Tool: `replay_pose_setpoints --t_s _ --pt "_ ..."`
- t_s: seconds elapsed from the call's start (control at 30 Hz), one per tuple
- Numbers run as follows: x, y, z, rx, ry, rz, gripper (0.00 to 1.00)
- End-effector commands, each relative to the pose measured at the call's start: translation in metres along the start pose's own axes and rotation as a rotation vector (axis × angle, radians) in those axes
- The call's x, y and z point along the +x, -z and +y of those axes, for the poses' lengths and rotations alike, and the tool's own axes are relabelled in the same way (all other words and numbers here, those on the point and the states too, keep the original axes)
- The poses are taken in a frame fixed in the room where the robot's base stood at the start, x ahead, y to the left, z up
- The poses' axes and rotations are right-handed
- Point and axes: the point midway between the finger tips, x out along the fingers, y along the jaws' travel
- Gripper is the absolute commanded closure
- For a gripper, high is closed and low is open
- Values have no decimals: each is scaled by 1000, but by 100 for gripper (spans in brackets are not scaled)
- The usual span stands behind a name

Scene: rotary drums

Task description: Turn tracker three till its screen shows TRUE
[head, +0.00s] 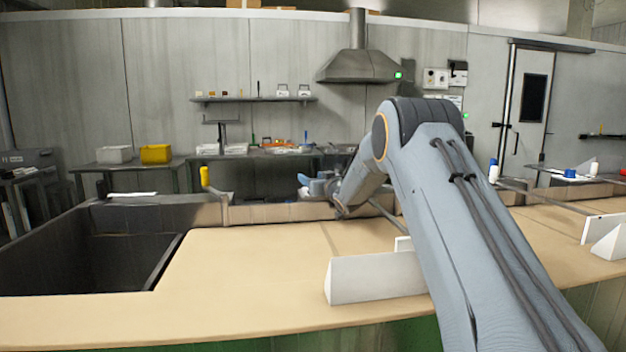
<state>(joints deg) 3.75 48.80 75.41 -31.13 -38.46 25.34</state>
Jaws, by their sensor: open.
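My arm reaches up from the lower right, bends at the elbow and comes down to my gripper (316,186) over the far edge of the counter. The gripper is small in view; it is open, and I cannot make out anything between its fingers. No screen, number or word TRUE is readable, so I cannot tell which thing is tracker three. A white angled panel (372,279) stands on the counter, partly hidden behind my arm. A thin rod (385,215) shows beside my forearm. Anything behind my arm is hidden.
The tan counter (235,290) is clear left of the panel. A dark sunken basin (90,262) opens at left. A yellow-handled lever (204,177) stands at the back edge. More white panels (606,240) and a rod (525,190) are at right.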

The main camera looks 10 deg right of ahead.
Motion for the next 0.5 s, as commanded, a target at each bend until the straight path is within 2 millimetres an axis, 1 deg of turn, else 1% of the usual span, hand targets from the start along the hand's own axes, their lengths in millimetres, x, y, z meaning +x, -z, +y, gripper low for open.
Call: replay_pose_setpoints --t_s 0.03,0.27,0.3,0.5 --pt "0 0 0 0 0 0 48" --pt "0 0 0 0 0 0 87" --pt "0 0 0 0 0 0 89" --pt "0 0 0 -1 -10 1 89"
